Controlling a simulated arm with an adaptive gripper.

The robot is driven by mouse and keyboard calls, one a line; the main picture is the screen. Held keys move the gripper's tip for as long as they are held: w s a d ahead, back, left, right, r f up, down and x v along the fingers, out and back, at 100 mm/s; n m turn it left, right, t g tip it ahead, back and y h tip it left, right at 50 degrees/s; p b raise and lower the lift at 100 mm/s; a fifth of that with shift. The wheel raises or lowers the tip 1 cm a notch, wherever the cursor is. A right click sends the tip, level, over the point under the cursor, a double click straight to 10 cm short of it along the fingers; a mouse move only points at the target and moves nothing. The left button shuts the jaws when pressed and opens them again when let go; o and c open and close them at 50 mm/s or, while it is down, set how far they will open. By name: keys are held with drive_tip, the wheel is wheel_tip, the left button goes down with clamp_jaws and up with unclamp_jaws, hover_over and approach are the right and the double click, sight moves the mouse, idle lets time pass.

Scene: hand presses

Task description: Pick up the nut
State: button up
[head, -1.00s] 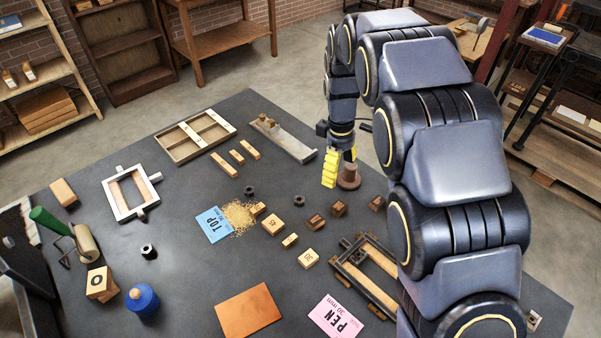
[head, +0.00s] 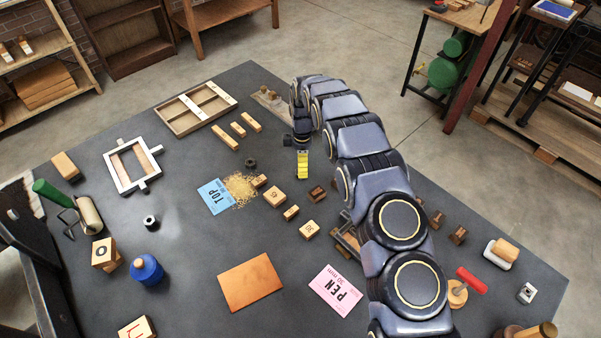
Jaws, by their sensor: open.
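My gripper (head: 303,174) has yellow fingers and points down over the middle of the dark table, to the right of a small dark nut (head: 250,163). The spot right under my fingers, where another small dark piece stood earlier, is hidden by them. A second dark nut-like piece with a light hole (head: 150,221) stands at the left. A pale metal nut-like block (head: 527,293) lies near the right edge. The gap between my fingers is not clear from this angle, and I see nothing held.
Several wooden letter blocks (head: 272,197) lie close in front of my gripper. A blue card (head: 215,196) and spilled yellow grains (head: 240,190) lie to the left. Wooden strips (head: 225,137) lie behind. My arm covers part of the table's right side.

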wheel_tip(320, 180, down, 4)
drive_tip(key=shift+f, duration=0.1)
clamp_jaws()
idle(0.4)
